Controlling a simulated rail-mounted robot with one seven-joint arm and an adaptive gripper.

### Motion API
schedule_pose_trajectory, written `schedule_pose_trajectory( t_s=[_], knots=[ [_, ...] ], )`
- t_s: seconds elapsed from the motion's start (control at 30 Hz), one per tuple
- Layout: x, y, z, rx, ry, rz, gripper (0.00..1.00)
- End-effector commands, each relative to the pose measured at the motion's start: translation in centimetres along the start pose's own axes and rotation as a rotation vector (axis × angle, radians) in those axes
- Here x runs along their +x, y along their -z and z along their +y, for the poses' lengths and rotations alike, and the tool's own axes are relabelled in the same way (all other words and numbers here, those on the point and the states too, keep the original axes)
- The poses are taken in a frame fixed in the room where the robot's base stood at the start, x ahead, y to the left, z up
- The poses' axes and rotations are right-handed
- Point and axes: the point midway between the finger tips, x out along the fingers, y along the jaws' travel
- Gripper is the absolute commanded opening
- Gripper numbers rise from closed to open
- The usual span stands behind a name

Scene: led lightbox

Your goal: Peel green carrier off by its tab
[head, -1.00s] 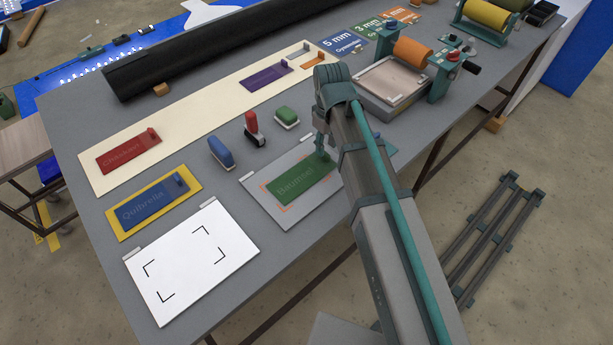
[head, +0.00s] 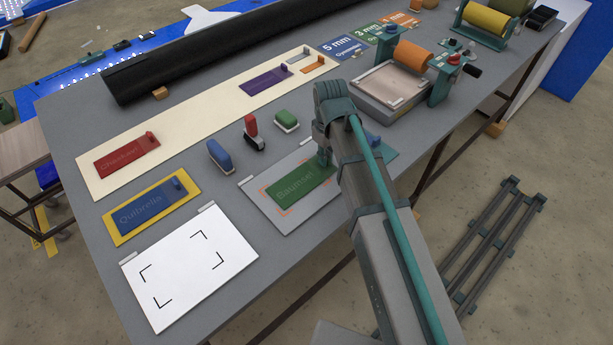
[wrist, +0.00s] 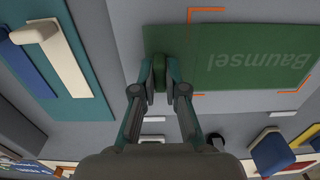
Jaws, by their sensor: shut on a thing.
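The green carrier (head: 300,188), lettered "Baumsel", lies flat on a grey board (head: 270,215) inside orange corner marks. In the wrist view the green carrier (wrist: 235,62) spreads to the right of my gripper, with its lettering upside down. My gripper (wrist: 160,77) is shut on the green tab at the carrier's end, one finger on each side of it. In the head view my gripper (head: 325,160) reaches down at the carrier's right end, and the arm hides part of the board there. I see no lifted edge on the carrier.
A white board (head: 188,265) and a blue plate on yellow (head: 150,207) lie further left. A teal board (wrist: 75,90) with blue and cream pieces lies beside my gripper.

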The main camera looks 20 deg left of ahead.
Motion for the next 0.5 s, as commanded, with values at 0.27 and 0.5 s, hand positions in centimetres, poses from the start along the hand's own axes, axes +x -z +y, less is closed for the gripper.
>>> schedule_pose_trajectory(
  t_s=[0.27,0.5],
  knots=[
    [-0.13,0.00,0.00,0.000,0.000,0.000,0.00],
    [-0.74,0.00,0.00,0.000,0.000,0.000,0.00]
  ],
)
